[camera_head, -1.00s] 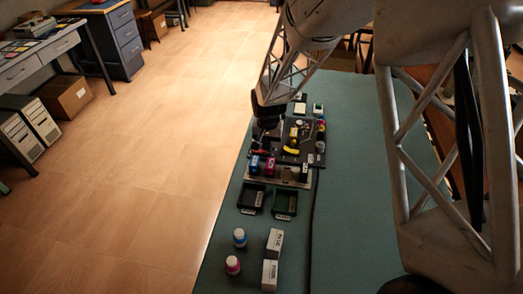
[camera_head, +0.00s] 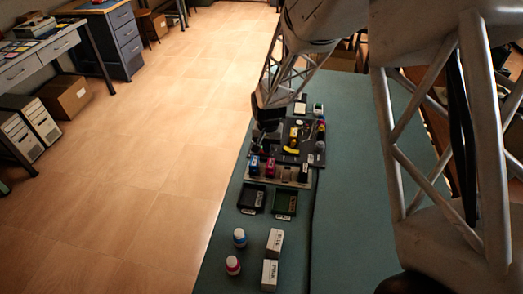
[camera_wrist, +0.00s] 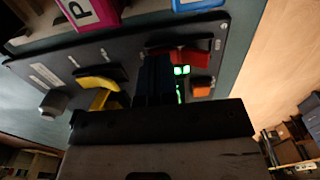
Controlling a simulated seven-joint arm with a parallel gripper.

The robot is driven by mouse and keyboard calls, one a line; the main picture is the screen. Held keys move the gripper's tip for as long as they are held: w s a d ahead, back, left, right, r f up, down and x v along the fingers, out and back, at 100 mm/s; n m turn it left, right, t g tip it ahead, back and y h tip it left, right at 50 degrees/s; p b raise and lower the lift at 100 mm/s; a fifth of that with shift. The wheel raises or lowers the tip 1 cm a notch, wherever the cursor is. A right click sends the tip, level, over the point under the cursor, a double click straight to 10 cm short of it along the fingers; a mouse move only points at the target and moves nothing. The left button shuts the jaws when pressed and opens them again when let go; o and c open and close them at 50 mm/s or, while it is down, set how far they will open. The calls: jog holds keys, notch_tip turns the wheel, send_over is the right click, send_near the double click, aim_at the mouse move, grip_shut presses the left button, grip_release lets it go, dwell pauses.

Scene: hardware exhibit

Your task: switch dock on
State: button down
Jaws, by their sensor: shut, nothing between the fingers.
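A dark control panel (camera_head: 312,158) lies on the teal bench. In the wrist view the panel (camera_wrist: 40,68) carries a yellow handle (camera_wrist: 97,84), a red switch part (camera_wrist: 190,57), two lit green lights (camera_wrist: 181,70), an orange part (camera_wrist: 202,90) and a grey knob (camera_wrist: 53,103). I cannot read a label that marks the dock switch. My gripper (camera_head: 266,137) is over the panel's left side in the head view. In the wrist view my shut, empty gripper (camera_wrist: 153,62) is between the yellow handle and the green lights and hides some panel behind it. Contact cannot be told.
A rack holds a blue block (camera_head: 254,166) and a magenta block (camera_head: 269,168) at the panel's near edge. Two bottles (camera_head: 239,238) and white boxes (camera_head: 274,243) follow. The bench's right side is clear.

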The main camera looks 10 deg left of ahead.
jog(key=shift+r, duration=3.5)
jog(key=s+d+r+t, duration=0.1)
jog(key=s+d+r, duration=0.6)
jog(key=d+r, duration=0.2)
jog(key=s+d+r, duration=0.7)
jog(key=d+r, duration=0.1)
jog(key=d, duration=0.2)
jog(key=s+d+r, duration=0.1)
jog(key=s+d, duration=0.2)
jog(key=s, duration=0.3)
jog(key=s+d+r+t, duration=0.1)
jog(key=s+d+r, duration=0.1)
jog(key=s+d, duration=0.2)
jog(key=s+d+r, duration=0.1)
jog(key=s+d, duration=0.3)
jog(key=s, duration=0.5)
jog(key=shift+s+r+t, duration=0.3)
jog(key=shift+s+r, duration=0.05)
